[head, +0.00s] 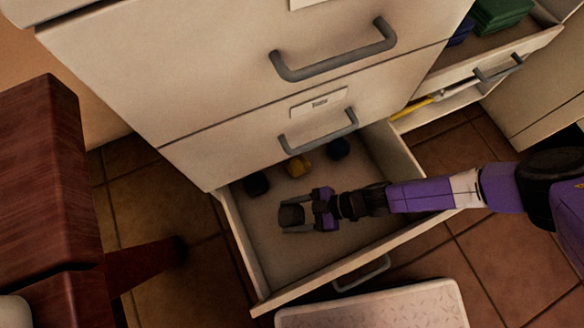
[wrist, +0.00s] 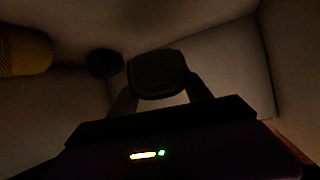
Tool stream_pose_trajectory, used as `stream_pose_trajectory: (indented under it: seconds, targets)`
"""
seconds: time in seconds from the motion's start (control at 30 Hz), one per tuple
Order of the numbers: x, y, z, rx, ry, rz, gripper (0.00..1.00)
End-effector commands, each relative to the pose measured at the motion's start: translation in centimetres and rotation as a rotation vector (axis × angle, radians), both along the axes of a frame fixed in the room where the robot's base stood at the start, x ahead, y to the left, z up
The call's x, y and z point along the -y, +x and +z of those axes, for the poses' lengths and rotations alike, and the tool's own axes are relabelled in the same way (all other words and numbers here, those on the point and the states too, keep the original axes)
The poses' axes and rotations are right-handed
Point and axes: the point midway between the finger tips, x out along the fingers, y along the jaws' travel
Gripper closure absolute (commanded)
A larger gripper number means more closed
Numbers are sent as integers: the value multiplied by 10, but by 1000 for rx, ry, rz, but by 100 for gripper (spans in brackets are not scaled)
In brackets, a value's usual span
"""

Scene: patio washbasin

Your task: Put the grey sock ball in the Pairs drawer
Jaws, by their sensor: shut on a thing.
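My gripper (head: 300,213) is inside the open bottom drawer (head: 262,262), over its floor. It is shut on the grey sock ball (head: 291,215), which looks dark. In the wrist view the sock ball (wrist: 157,73) sits between the two fingers, with ribbed texture on its face. I cannot tell whether it touches the drawer floor. A dark ball (head: 256,184), a yellow ball (head: 298,166) and a blue ball (head: 339,149) lie toward the back of the drawer. The wrist view also shows the yellow ball (wrist: 22,50) at the left. The open drawer's own label is not in view.
Closed drawers with grey handles (head: 334,52) stand above; one has a small label (head: 319,101) too blurred to read. A dark red wooden piece (head: 45,170) is at left. A pale textured step (head: 375,306) is in front. Another open drawer (head: 490,62) is at upper right.

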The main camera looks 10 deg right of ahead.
Motion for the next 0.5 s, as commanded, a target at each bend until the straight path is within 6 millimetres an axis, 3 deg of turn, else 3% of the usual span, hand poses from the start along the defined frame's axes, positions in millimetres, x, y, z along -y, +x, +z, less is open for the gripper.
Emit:
stream_pose_trajectory:
  seconds: [0.03,0.33,0.5]
  targets:
    - [0,0,-13,0,-1,0,82]
    - [0,0,-33,-1,0,0,82]
    - [0,0,-59,0,-1,0,82]
